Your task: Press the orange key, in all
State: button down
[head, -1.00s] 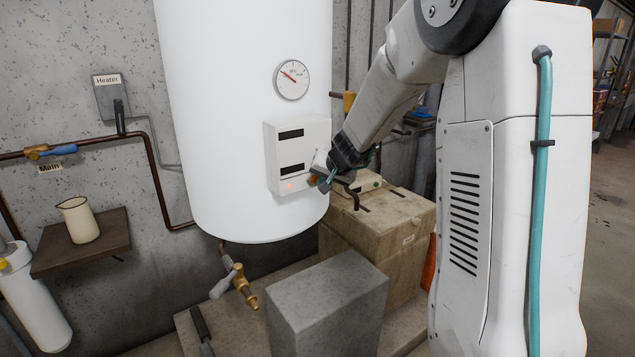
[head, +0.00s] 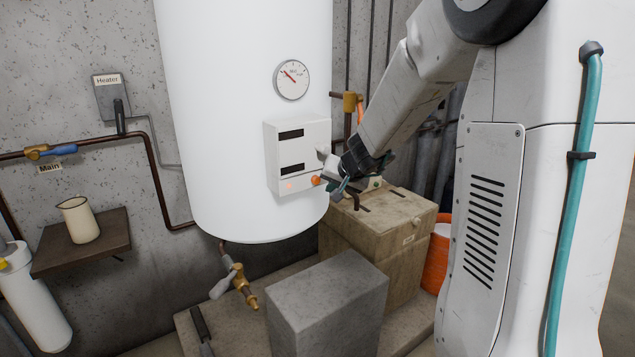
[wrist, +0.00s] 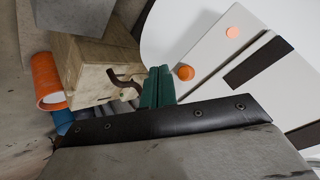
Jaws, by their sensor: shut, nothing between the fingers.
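The orange key (head: 316,180) is a round button low on the right of the white control box, on the front of the white tank. In the wrist view the key (wrist: 186,73) stands out from the panel. My gripper (head: 338,189) is just right of the key, apart from it as far as I can tell. In the wrist view my gripper's teal fingers (wrist: 158,75) are together and empty, left of the key.
The white control box (head: 283,150) has two dark displays. A round gauge (head: 292,80) is above it. A tan box (head: 400,240) with a bent pipe stands below my gripper. A grey block (head: 325,305) and a brass tap (head: 240,285) are lower. An orange bucket (head: 435,262) is behind.

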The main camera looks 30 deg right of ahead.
jog(key=shift+s, duration=1)
jog(key=s+a+n+g+y, duration=0.3)
jog(key=s+a+g+y, duration=0.15)
jog(key=s+a, duration=0.85)
jog(key=s+a+r+n+g+h, duration=0.1)
jog(key=s+a+r+n+h, duration=0.1)
jog(key=s, duration=0.8)
jog(key=s+a+r+n+g+h, duration=0.2)
jog(key=s+a+r+n, duration=0.1)
jog(key=s, duration=0.7)
jog(key=shift+a+r, duration=0.45)
jog(key=shift+a, duration=0.1)
